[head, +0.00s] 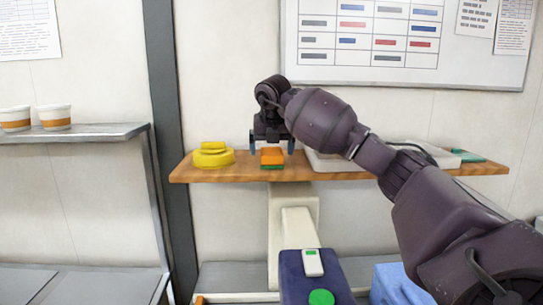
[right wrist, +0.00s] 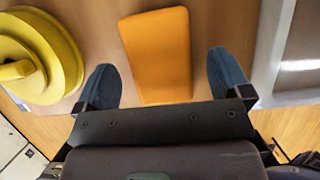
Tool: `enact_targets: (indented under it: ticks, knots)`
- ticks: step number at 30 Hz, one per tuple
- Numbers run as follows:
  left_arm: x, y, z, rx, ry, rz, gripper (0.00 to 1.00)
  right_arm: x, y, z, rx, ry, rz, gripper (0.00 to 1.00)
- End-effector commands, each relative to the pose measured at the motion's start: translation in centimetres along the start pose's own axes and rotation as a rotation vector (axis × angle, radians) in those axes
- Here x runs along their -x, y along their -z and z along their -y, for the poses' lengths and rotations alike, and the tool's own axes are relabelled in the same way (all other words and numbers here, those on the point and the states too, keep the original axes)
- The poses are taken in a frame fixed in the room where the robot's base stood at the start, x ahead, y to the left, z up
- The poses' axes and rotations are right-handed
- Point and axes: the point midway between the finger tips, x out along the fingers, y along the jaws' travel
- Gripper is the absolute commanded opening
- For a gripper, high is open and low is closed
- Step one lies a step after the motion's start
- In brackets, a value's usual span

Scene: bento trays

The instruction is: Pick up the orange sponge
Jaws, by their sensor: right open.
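The orange sponge (head: 272,155) lies on the wooden shelf (head: 330,176), with a green layer at its bottom edge in the head view. In the right wrist view the sponge (right wrist: 158,55) shows its flat orange top. My right gripper (head: 272,148) is open above the sponge. In the right wrist view its two blue-grey fingertips (right wrist: 167,82) stand apart, one on each side of the sponge's near end, with a gap on both sides. My left gripper is not in view.
A yellow lidded container (head: 213,155) stands just left of the sponge; it also shows in the right wrist view (right wrist: 35,55). A pale tray (head: 325,163) lies close on the right. Two cups (head: 54,117) stand on a separate metal shelf (head: 85,133) at the left.

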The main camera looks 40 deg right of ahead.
Motion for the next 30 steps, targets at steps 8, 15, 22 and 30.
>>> enact_targets:
  ticks: [8,15,22,30]
  knots:
    - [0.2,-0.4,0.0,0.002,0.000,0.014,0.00,-2.0,0.0,0.0,0.000,0.001,-0.001,0.96]
    - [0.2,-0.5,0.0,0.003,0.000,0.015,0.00,-2.0,0.0,0.0,0.000,0.000,0.000,0.96]
    - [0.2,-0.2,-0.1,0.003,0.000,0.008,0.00,-2.1,0.0,0.0,0.000,0.000,0.000,0.96]
    - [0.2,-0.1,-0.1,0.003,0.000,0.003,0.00,-2.4,0.1,0.0,0.000,0.000,0.000,0.96]
